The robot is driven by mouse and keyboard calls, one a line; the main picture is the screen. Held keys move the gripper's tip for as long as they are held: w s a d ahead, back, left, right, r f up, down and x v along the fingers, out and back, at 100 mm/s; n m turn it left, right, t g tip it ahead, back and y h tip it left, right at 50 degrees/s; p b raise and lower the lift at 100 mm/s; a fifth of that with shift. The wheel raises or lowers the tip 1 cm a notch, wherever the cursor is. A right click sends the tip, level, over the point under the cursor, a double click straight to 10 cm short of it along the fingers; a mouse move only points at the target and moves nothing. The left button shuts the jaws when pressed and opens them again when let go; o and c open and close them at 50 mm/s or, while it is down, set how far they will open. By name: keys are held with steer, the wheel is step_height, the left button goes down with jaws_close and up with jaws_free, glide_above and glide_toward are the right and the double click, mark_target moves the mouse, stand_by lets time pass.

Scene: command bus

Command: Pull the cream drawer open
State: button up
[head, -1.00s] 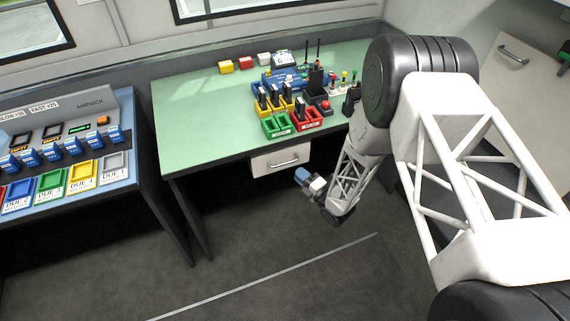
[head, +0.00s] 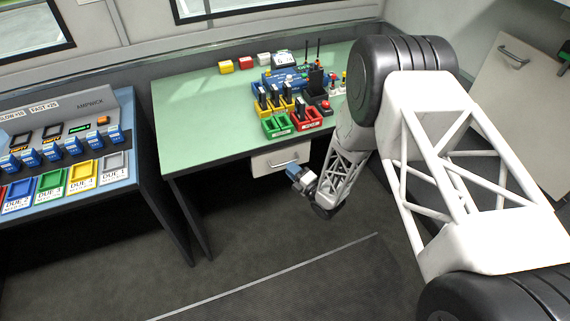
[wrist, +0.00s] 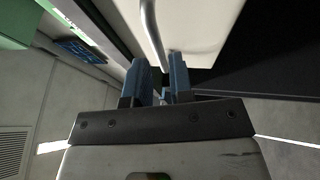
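The cream drawer (head: 268,160) is under the front edge of the green-topped desk and looks closed. Its metal bar handle (head: 284,164) shows on the drawer front, partly covered by my gripper in the head view. In the wrist view the cream drawer front (wrist: 205,25) fills the top middle, and the handle (wrist: 150,30) runs down toward the gap between my fingers. My gripper (head: 292,170) has blue fingers. In the wrist view my gripper (wrist: 161,75) is open, its fingertips close to the handle's lower end. I cannot tell whether they touch it.
The green desk (head: 190,120) holds coloured bins with radios and, behind them, small coloured blocks. A blue charging console (head: 75,150) stands to the left. A cream cabinet door (head: 520,95) is at the right. The floor (head: 240,240) below the drawer is clear.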

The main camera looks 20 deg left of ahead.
mark_target(285, 163)
steer(key=shift+x, duration=1.85)
steer(key=shift+c, duration=0.5)
jaws_close()
